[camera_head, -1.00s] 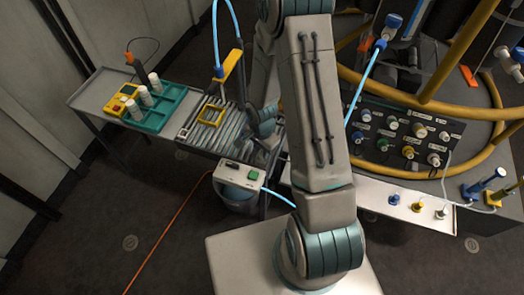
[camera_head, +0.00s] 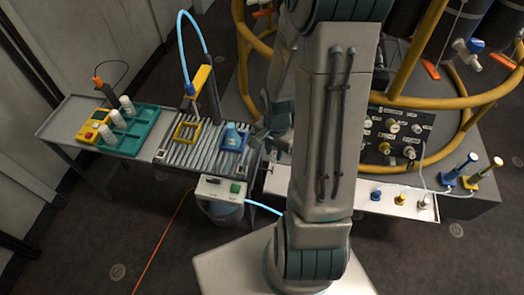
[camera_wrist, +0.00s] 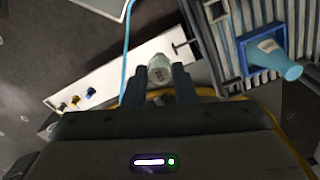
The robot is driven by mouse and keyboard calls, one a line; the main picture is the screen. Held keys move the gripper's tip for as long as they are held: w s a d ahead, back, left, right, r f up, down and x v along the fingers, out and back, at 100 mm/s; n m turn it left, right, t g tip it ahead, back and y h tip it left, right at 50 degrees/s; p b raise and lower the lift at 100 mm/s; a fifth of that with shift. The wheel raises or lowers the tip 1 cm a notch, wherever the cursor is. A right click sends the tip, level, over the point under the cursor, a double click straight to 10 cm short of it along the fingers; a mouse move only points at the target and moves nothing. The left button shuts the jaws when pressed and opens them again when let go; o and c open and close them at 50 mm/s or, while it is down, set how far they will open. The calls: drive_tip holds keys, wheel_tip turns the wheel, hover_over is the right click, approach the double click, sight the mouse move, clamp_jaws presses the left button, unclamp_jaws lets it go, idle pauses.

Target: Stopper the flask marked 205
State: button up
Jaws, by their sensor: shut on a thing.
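In the wrist view my gripper (camera_wrist: 160,85) is shut on a pale grey-green piece (camera_wrist: 160,67) with dark marks on its face; I cannot tell whether it is a stopper or a small vessel. A light blue flask (camera_wrist: 280,60) sits in a blue square frame (camera_wrist: 244,55) to the right of my gripper, apart from it. In the head view the flask (camera_head: 232,134) and blue frame (camera_head: 234,148) are on the slatted bed, left of my arm. The flask's mark is not readable. My gripper is hidden behind my arm in the head view.
A blue (camera_head: 375,196), a yellow (camera_head: 400,199) and a pale stopper-like piece (camera_head: 423,202) stand on a white shelf (camera_head: 345,199). A yellow square frame (camera_head: 186,132) is left of the flask. A green rack (camera_head: 137,142) holds white vials. Yellow rails (camera_head: 405,98) curve at right.

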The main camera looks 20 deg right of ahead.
drive_tip(key=shift+w+d+r, duration=0.1)
drive_tip(key=shift+d+r, duration=0.05)
drive_tip(key=shift+r, duration=0.05)
drive_tip(key=w+a, duration=0.3)
drive_tip(key=w, duration=0.6)
drive_tip(key=w+a+r, duration=0.1)
drive_tip(key=w+a, duration=0.3)
drive_tip(key=w, duration=0.6)
drive_tip(key=shift+a+b, duration=0.3)
drive_tip(key=shift+b, duration=0.1)
drive_tip(key=shift+f, duration=0.1)
drive_tip(key=shift+f+b, duration=0.15)
drive_tip(key=shift+b, duration=0.2)
drive_tip(key=shift+f+b, duration=0.85)
drive_tip(key=shift+f, duration=0.15)
